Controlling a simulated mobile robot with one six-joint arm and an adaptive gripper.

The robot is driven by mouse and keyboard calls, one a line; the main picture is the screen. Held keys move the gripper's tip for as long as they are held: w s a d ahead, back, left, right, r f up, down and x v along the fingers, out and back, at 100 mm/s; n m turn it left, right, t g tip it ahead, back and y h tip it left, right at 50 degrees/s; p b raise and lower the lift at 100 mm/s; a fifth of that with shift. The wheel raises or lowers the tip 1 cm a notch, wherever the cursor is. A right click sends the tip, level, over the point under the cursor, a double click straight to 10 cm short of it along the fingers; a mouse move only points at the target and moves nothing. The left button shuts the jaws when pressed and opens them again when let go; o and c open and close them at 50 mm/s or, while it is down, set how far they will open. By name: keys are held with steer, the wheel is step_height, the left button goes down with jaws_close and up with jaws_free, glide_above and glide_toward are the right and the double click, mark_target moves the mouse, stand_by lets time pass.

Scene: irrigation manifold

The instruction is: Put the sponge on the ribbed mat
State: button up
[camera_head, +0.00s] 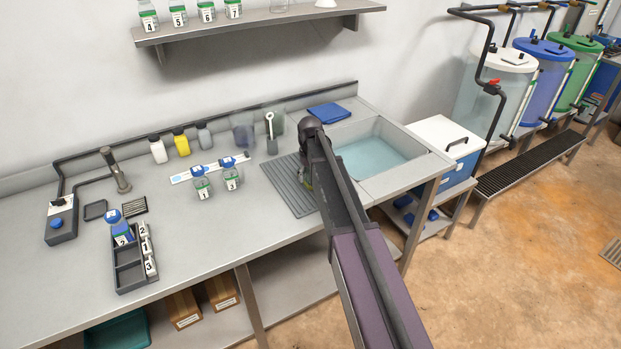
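The grey ribbed mat (284,188) lies on the counter just left of the sink, its right part hidden behind my arm. My gripper (306,176) points down over the mat's right side and is mostly hidden by my own arm. No sponge shows clearly elsewhere. The fingertips and any contact with the mat are hidden, so I cannot see whether the fingers are open or shut.
The water-filled sink (385,158) is right of the mat, with a folded blue cloth (328,112) behind. A brush in a holder (271,138) stands behind the mat. Two lidded jars (231,179) stand to its left. The front middle of the counter is clear.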

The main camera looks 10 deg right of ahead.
steer(key=shift+f, duration=0.1)
steer(key=o, duration=0.8)
step_height(320, 180, up, 12)
steer(key=p, duration=1.2)
stand_by(0.9)
steer(key=s+m, duration=0.1)
steer(key=s, duration=0.8)
steer(key=s+m, duration=0.1)
steer(key=s, duration=0.8)
steer(key=s+m, duration=0.1)
steer(key=s, duration=0.9)
steer(key=shift+s+m, duration=0.1)
steer(key=shift+m, duration=0.2)
